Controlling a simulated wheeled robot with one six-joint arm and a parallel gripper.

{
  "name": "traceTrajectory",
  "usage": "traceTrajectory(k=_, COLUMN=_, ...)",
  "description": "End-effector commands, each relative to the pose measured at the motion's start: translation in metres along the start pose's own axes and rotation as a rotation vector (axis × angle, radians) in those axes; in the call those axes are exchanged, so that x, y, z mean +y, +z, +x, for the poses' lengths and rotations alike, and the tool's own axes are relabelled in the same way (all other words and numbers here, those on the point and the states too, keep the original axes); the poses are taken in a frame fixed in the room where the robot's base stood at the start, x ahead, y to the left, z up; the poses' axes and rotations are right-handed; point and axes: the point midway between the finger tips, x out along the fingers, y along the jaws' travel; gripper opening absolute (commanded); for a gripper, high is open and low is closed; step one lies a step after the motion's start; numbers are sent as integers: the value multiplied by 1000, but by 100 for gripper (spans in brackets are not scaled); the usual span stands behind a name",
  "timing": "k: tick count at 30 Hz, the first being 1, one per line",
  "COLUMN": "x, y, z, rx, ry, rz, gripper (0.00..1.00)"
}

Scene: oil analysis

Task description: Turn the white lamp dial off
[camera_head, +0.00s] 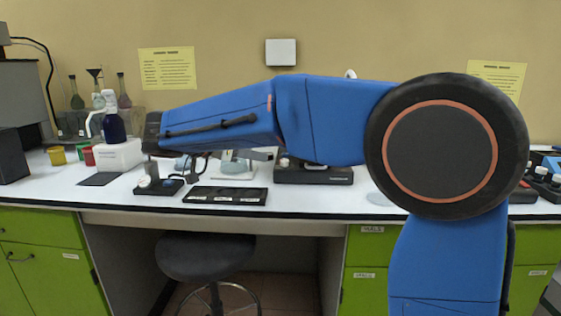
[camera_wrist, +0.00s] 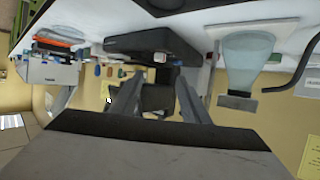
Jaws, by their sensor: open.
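A small white knob (camera_wrist: 160,57), which looks like the dial, sits on the edge of a black base (camera_wrist: 130,42) in the wrist view, which is upside down. In the head view a similar white knob (camera_head: 284,162) is on a black base (camera_head: 313,174) at the middle of the bench, partly behind my arm. I cannot tell which way the dial is turned. My gripper (camera_wrist: 158,97) is open and empty, its two fingers apart and pointing toward the base. The knob appears between and beyond the fingertips; I see no contact. My gripper is not clear in the head view.
A black tray (camera_head: 225,195) lies at the bench front, with a smaller black unit with a white knob (camera_head: 145,181) on its left. A dark blue bottle (camera_head: 114,126) stands further left. A glass flask (camera_wrist: 245,60) is right of the fingers. A stool (camera_head: 205,256) stands below.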

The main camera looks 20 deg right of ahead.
Motion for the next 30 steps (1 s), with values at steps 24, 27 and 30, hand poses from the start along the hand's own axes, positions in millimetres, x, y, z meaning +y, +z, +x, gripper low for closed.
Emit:
traceTrajectory(k=24, x=0, y=0, z=130, rx=-1, ry=1, rz=-2, gripper=42)
traceTrajectory(k=27, x=0, y=0, z=135, rx=-1, ry=0, rz=-1, gripper=42)
traceTrajectory(k=30, x=0, y=0, z=137, rx=-1, ry=0, rz=-1, gripper=42)
